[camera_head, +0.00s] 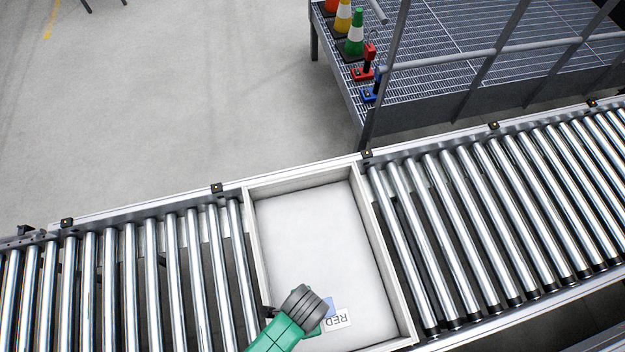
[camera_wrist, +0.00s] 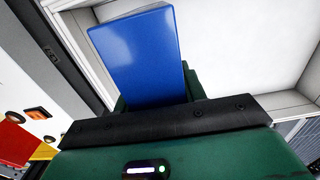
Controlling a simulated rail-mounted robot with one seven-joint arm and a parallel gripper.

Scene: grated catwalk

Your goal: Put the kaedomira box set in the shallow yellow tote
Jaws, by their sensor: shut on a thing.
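My gripper (camera_wrist: 158,102) is shut on a blue box (camera_wrist: 138,52), which sticks out past the green fingers in the wrist view. No name can be read on the box face there, so I cannot tell whether it is the kaedomira box set. In the head view my gripper (camera_head: 316,328) is mostly hidden behind my wrist, over the near part of a pale tray. A sliver of blue shows beside it. I cannot make out a shallow yellow tote; a small yellow patch (camera_wrist: 14,153) shows at the lower left of the wrist view.
The pale shallow tray (camera_head: 252,225) sits between stretches of roller conveyor (camera_head: 480,220). A white label reading "RED" (camera_head: 339,318) shows in its near part. A railed grated platform (camera_head: 460,40) stands behind, with cones (camera_head: 355,35) and small red and blue items along its edge.

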